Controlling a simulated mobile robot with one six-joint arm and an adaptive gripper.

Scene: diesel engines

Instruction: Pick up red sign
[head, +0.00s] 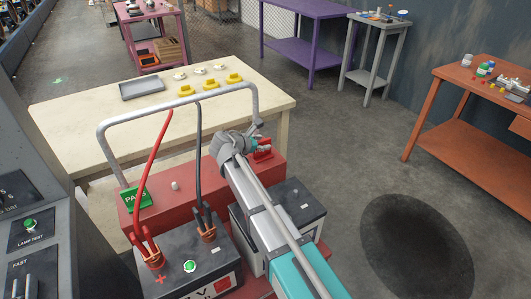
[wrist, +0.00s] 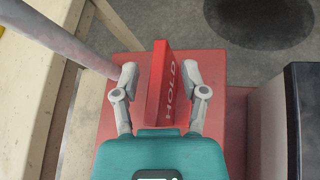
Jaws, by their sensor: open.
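The red sign (wrist: 171,90) stands on the red box top in the wrist view, its face reading "HOLD". It also shows in the head view (head: 263,153), small and partly hidden by my gripper. My gripper (wrist: 164,80) is open, with one finger on each side of the sign. The left finger shows a gap from the sign; the right finger is close to its lettered face, and I cannot tell if it touches. In the head view my gripper (head: 262,146) is low over the right end of the red box.
The red box (head: 190,190) lies under a grey tube handle (head: 180,101). A green sign (head: 135,197) stands on its left end. Two batteries (head: 190,262) (head: 290,210) are in front. A cream table (head: 70,125) is behind, with a grey tray (head: 142,88). Floor at right is open.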

